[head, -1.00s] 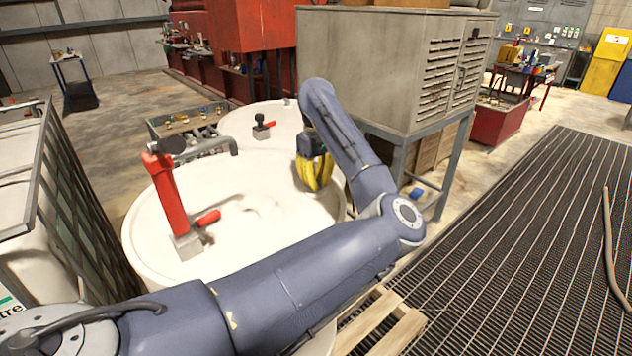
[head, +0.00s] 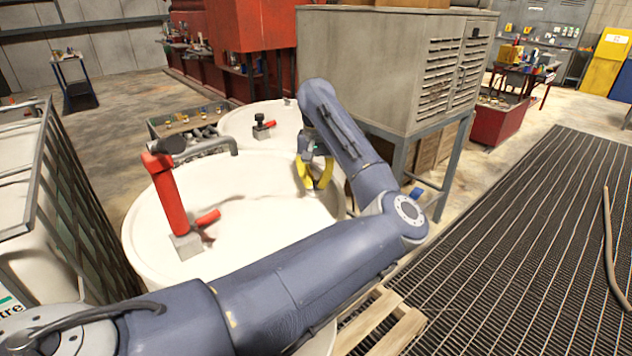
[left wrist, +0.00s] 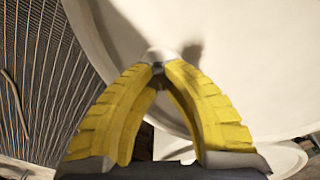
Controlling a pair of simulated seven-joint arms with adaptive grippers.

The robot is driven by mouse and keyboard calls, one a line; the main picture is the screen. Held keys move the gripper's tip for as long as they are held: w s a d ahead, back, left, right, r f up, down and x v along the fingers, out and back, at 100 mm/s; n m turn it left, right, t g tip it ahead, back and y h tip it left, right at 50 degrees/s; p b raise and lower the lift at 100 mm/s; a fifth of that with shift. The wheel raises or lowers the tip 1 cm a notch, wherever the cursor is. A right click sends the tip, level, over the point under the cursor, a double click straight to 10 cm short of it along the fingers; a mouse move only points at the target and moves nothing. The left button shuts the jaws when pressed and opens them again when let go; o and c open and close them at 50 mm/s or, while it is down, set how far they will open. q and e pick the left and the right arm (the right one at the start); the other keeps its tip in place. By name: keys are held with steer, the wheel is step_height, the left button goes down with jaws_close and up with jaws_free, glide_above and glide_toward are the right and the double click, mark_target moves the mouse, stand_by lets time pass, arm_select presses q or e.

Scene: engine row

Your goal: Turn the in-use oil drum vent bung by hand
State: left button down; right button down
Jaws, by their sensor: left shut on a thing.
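The in-use oil drum (head: 262,222) has a broad white top and carries a red hand pump (head: 170,205) with a grey spout. My left gripper (head: 318,187) has yellow fingers and points down at the drum top near its far right rim. In the left wrist view the fingertips (left wrist: 161,68) close together on a small pale grey piece, the vent bung (left wrist: 157,55), near the drum's edge. The fingers hide most of the bung, and in the head view I cannot make it out. My right gripper is not in view.
A second white drum (head: 240,124) with a small red-handled tap (head: 263,127) stands behind. A grey cabinet (head: 380,70) on a stand is close behind my left arm. A caged white tank (head: 35,200) stands at the left. Floor grating (head: 520,230) lies to the right.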

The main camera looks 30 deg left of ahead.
arm_select(q)
steer(key=m, duration=0.5)
steer(key=shift+r+m, duration=0.15)
steer(key=shift+m, duration=0.15)
steer(key=m, duration=0.5)
steer(key=shift+w+r, duration=0.1)
steer(key=m, duration=0.5)
steer(key=shift+m, duration=0.4)
steer(key=m, duration=0.5)
steer(key=shift+m, duration=0.3)
steer(key=m, duration=0.9)
steer(key=shift+m, duration=0.4)
steer(key=m, duration=1)
steer(key=shift+r+m, duration=0.1)
steer(key=shift+m, duration=0.3)
steer(key=c, duration=1.2)
jaws_free()
steer(key=shift+f, duration=0.25)
